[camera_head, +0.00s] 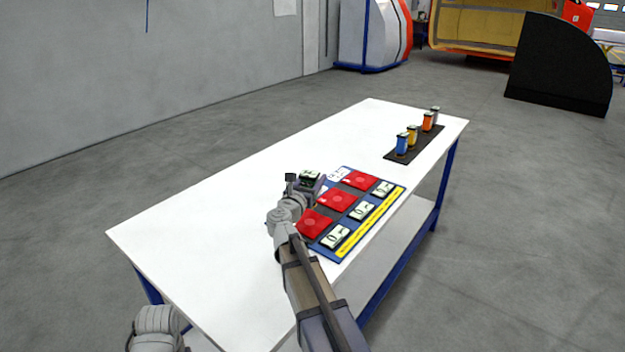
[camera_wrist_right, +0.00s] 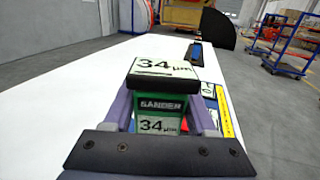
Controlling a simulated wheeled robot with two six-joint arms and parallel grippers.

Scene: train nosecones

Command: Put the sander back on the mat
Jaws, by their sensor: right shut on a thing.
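The sander (camera_wrist_right: 160,103) is a block with a green band reading SANDER and white "34 µm" labels. My right gripper (camera_wrist_right: 165,112) is shut on it, with a purple finger on each side. In the head view the sander (camera_head: 311,175) and the right gripper (camera_head: 308,185) are at the left edge of the mat. The mat (camera_head: 372,222) is blue with red squares, white number labels and a yellow strip, and my right arm covers part of its left side. I cannot tell how high the sander is above the table. My left gripper is out of view; only a grey arm part shows at bottom left.
The white table (camera_head: 220,230) is clear left of the mat. Behind the mat, a dark strip (camera_head: 394,156) holds several upright coloured cylinders (camera_head: 412,135). Carts (camera_wrist_right: 290,45) stand farther off on the floor.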

